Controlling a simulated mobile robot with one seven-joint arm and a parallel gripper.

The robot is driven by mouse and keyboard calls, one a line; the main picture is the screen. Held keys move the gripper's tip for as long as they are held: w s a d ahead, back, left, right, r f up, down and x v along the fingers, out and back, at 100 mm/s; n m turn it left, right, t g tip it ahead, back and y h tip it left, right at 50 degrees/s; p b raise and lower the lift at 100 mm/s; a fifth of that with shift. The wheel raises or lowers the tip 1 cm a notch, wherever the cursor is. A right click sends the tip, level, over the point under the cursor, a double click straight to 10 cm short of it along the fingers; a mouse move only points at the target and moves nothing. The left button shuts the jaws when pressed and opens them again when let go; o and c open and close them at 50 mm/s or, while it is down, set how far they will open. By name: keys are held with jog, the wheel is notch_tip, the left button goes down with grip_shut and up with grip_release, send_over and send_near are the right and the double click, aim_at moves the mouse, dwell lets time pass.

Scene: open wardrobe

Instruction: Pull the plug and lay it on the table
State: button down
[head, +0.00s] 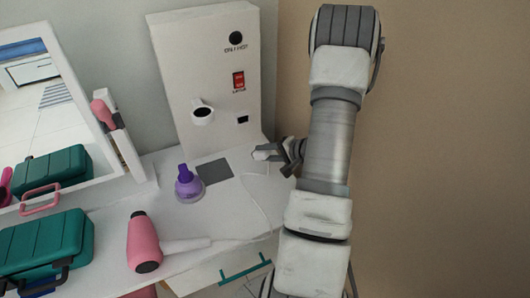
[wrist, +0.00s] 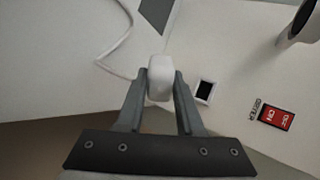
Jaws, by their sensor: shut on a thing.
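My gripper (wrist: 160,88) is shut on a white plug (wrist: 159,72), seen between its two fingers in the wrist view. The plug is clear of the black socket (wrist: 205,91) in the white panel and appears to its left in that view. A white cord (wrist: 122,45) runs near the plug. In the head view my gripper (head: 266,154) is to the right of and below the socket (head: 242,119), above the back right of the white table (head: 190,218). The cord (head: 254,196) lies across the table there.
The panel (head: 205,75) carries a red switch (head: 238,80) and a round holder (head: 202,112). A mirror (head: 45,110) stands left.

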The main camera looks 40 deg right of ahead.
jog(key=shift+f+b, duration=2.7)
jog(key=shift+b, duration=0.7)
jog(key=shift+c, duration=2.3)
grip_release()
jog(key=shift+o, duration=0.9)
jog(key=shift+s+f, duration=0.1)
jog(key=shift+f, duration=0.05)
